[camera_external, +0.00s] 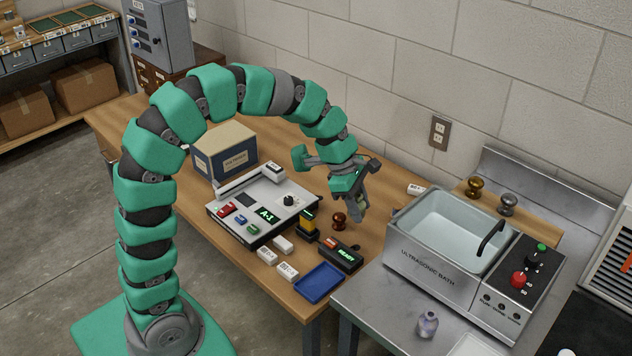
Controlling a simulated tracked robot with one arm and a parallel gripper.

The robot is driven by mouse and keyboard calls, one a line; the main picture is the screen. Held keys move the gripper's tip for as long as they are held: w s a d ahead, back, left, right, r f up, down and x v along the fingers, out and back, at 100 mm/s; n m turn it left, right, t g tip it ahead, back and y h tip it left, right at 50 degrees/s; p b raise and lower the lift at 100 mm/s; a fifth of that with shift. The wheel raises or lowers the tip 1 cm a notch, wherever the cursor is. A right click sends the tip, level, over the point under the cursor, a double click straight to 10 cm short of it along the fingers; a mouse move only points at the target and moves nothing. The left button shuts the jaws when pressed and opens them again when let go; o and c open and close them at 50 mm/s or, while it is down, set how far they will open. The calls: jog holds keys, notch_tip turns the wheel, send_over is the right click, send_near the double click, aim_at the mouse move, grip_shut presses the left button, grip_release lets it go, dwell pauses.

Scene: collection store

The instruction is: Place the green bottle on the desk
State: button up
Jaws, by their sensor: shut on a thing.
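My gripper (358,205) hangs at the end of the green arm, above the right part of the wooden desk (190,215). It is shut on a small grey-green thing that looks like the green bottle (357,211). The fingers hide much of the bottle. It appears to be held above the desk, though the exact gap is hard to tell.
Under and around the gripper are a brown knobbed stamp (339,221), a black READY box (341,254), a label device (262,213), white blocks and a blue tray (320,284).

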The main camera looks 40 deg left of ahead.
jog(key=w+a, duration=0.7)
jog(key=w, duration=0.3)
send_over(311, 181)
jog(key=a, duration=0.2)
notch_tip(311, 181, down, 13)
jog(key=shift+s+d+m, duration=0.2)
jog(key=shift+d+m, duration=0.05)
jog(key=shift+m, duration=0.05)
jog(key=shift+f, duration=0.15)
notch_tip(311, 181, down, 10)
jog(key=shift+r+b, duration=0.1)
jog(key=shift+b, duration=0.4)
